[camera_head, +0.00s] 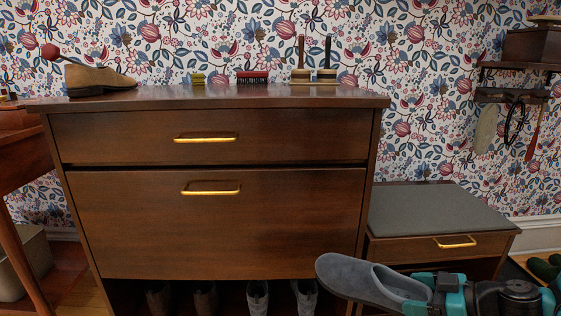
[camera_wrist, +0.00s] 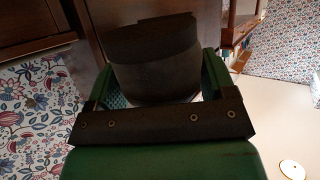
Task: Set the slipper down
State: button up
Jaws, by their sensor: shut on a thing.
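The slipper (camera_head: 362,280) is grey-blue with a dark sole and shows at the lower right of the head view. My gripper (camera_head: 440,290) is shut on its open heel end, and the toe points left. The slipper is held in the air in front of the wooden cabinet and the bench. In the wrist view the slipper (camera_wrist: 155,62) is a dark shape between the green fingers of my gripper (camera_wrist: 160,85). The slipper's far end is hidden in the wrist view.
A dark wooden cabinet (camera_head: 215,222) bears a tan shoe (camera_head: 98,79), a red brush (camera_head: 252,77) and other brushes. Shoes stand in its open bottom. A bench with a bare grey cushion (camera_head: 435,209) stands right of it. Dark green footwear (camera_head: 545,267) is at the right edge.

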notch_tip(320, 180, up, 31)
jog(key=p, duration=3.5)
jog(key=shift+p, duration=0.3)
jog(key=shift+d, duration=0.25)
